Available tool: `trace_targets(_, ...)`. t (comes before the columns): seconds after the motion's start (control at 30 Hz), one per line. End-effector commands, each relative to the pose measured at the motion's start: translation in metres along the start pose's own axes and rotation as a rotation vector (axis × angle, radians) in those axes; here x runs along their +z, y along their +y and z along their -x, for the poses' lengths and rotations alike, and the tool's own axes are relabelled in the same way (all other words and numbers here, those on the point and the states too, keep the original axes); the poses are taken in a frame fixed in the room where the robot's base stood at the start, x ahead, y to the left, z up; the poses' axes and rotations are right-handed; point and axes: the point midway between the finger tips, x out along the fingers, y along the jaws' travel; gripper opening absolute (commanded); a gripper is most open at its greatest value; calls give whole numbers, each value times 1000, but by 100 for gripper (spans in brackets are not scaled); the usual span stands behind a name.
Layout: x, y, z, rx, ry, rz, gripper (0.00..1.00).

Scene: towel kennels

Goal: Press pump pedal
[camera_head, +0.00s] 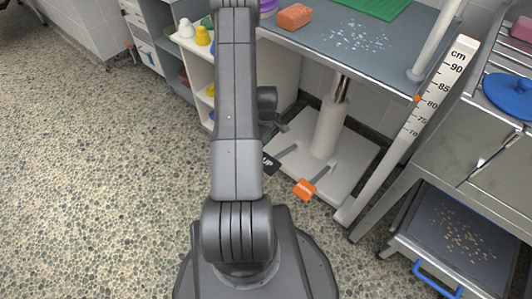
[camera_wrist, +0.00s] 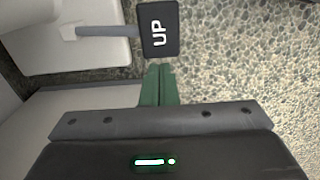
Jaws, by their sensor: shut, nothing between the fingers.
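A black pedal marked "UP" (camera_head: 270,164) sticks out on a thin grey lever from the white base (camera_head: 330,170) of the table's column. The pedal (camera_wrist: 159,30) also shows large in the wrist view, just beyond my fingertips. My gripper (camera_wrist: 158,72) has green fingers, shut together and empty, with their tips close to the pedal's near edge. I cannot tell whether they touch it. In the head view my arm hides the fingers. An orange pedal (camera_head: 304,189) with unreadable small lettering sits to the right of the black one.
The grey tabletop (camera_head: 385,50) overhangs the column, with a brick-coloured block (camera_head: 294,17) on it. A measuring post marked in cm (camera_head: 430,100) slants beside it. A metal cart (camera_head: 490,130) stands at right, white shelves (camera_head: 197,62) at left. The pebbled floor at left is clear.

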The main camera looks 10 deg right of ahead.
Motion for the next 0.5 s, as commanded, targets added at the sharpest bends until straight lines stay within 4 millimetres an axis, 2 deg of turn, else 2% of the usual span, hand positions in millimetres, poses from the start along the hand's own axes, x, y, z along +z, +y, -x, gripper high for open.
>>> trace_targets(0.37,0,1,0,0,0,0,0)
trace_targets(0.5,0,1,-10,-1,0,0,0)
